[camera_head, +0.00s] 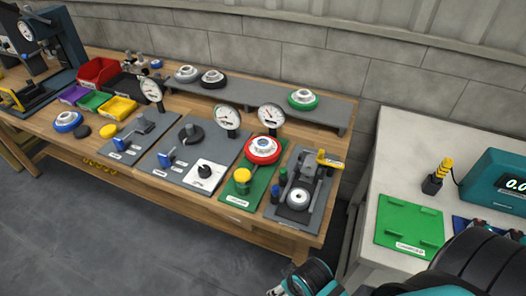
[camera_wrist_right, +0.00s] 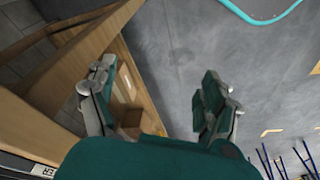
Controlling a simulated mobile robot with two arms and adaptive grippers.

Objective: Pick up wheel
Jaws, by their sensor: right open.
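Several wheels with pale hubs are on the wooden workbench. A red-rimmed wheel (camera_head: 263,150) sits on a green plate near the bench's right end. A green-rimmed wheel (camera_head: 303,98), a black-rimmed wheel (camera_head: 212,77) and a grey wheel (camera_head: 186,74) are on the raised grey shelf. A blue-rimmed wheel (camera_head: 68,121) lies at the left. Which wheel is meant, I cannot tell. My right gripper (camera_wrist_right: 158,104) is open and empty in the right wrist view, beside the wooden bench and above the floor, with no wheel between its fingers. My left gripper is not in view.
The wooden workbench (camera_head: 235,225) also holds gauges, coloured bins and a grey fixture (camera_head: 298,198). A white table (camera_head: 388,262) at the right carries a green plate (camera_head: 410,225) and a teal readout box (camera_head: 495,180). Grey floor lies in front of the bench.

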